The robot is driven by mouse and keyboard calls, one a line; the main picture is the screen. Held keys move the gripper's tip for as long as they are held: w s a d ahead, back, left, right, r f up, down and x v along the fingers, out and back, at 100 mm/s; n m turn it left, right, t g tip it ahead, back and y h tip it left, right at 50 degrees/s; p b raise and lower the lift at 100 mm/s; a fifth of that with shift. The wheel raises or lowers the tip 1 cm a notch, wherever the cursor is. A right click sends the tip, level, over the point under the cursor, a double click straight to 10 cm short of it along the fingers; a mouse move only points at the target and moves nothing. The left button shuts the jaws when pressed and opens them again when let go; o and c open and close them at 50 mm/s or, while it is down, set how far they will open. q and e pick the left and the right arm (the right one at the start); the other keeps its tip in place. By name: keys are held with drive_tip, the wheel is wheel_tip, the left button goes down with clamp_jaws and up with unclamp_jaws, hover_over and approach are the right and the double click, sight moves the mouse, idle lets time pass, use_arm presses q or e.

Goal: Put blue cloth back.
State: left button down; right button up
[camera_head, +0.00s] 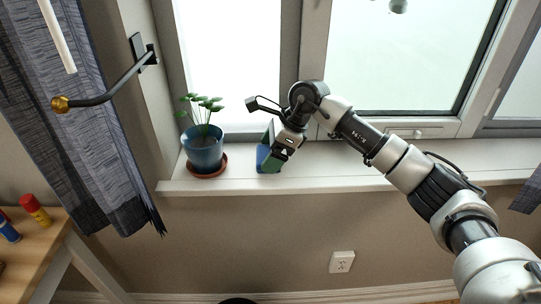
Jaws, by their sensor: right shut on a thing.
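The blue cloth (263,157) is on the white window sill, just right of the potted plant. My right gripper (272,160) reaches down to the sill from the right and is shut on the cloth. The gripper hides part of the cloth, and I cannot tell how much of it rests on the sill. My left gripper is not in view.
A plant in a blue pot (203,152) on a brown saucer stands close left of the gripper. The sill (345,176) is clear to the right. A dark curtain (75,120) hangs at the left, with a curtain holder (105,95). A wooden table (35,245) holds small bottles at lower left.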

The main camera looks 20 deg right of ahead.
drive_tip(key=shift+f, duration=0.75)
drive_tip(key=o, duration=0.5)
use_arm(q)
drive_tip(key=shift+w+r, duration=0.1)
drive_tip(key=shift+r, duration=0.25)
use_arm(e)
drive_tip(key=shift+o, duration=0.2)
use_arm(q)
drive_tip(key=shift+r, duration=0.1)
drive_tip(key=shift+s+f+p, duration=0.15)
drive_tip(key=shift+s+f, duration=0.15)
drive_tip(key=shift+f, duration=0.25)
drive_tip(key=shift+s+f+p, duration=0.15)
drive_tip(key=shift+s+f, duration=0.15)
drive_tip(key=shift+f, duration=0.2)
use_arm(e)
drive_tip(key=v, duration=1.2)
